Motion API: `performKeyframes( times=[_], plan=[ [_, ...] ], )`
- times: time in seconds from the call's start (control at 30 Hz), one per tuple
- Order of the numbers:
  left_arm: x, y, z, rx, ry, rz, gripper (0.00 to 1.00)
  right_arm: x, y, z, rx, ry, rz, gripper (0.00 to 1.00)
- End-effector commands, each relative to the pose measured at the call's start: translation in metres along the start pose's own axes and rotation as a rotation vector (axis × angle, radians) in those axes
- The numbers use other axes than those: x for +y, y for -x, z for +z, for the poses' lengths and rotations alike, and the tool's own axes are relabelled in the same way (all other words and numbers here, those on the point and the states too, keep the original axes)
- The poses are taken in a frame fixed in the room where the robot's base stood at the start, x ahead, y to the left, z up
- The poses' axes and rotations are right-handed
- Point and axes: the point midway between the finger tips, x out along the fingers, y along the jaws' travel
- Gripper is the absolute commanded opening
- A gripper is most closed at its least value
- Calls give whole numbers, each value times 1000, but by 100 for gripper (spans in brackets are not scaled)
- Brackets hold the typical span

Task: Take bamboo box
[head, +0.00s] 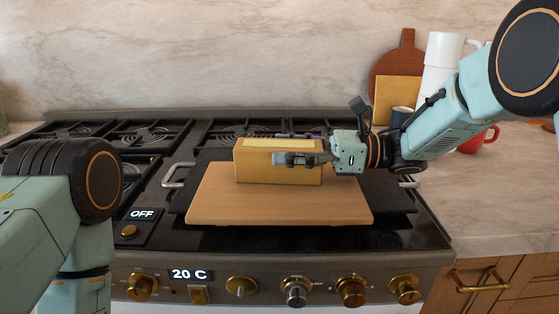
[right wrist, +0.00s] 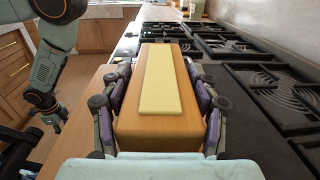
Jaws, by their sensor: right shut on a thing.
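The bamboo box (head: 278,172) is a long tan block with a pale yellow strip on top. It sits on a wooden board (head: 280,207) on the stove in the head view. My right gripper (head: 298,150) comes from the right and is shut on the box, with one finger along its front side. In the right wrist view the box (right wrist: 160,120) lies lengthwise between both fingers (right wrist: 160,103). I cannot tell whether the box is lifted off the board. My left arm shows at the left of the head view, but its gripper is out of the head view.
The board rests on a black griddle (head: 394,196) with metal handles. A white pitcher (head: 438,62), a red mug (head: 478,143) and a round brown board (head: 408,50) stand at the back right.

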Motion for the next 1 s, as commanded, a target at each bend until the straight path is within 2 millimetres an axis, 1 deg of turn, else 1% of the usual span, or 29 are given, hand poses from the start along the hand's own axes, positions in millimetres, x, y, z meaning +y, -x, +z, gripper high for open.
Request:
performKeyframes(
  times=[0.03, 0.4, 0.47, 0.67, 0.77, 0.87, 1.0],
  plan=[
    [0, 0, 0, 0, 0, 0, 40, 0, 0, 0, 0, 0, 0, 52],
    [0, 0, 0, 0, 0, 0, 40, 0, 0, 0, -1, 1, 0, 21],
    [0, 0, 0, 0, 0, 0, 40, 0, 0, 1, -2, 2, 0, 17],
    [0, 0, 0, 0, 0, 0, 40, 0, 0, 2, -2, 2, 0, 16],
    [0, 1, 0, 0, 0, 0, 40, 0, 0, 9, -2, 3, 0, 16],
    [0, 4, 0, 0, 0, 0, 40, 0, 0, 26, -2, 6, 0, 16],
    [0, 7, 0, 0, 0, 0, 40, 0, 0, 54, -2, 5, 0, 16]
  ],
)
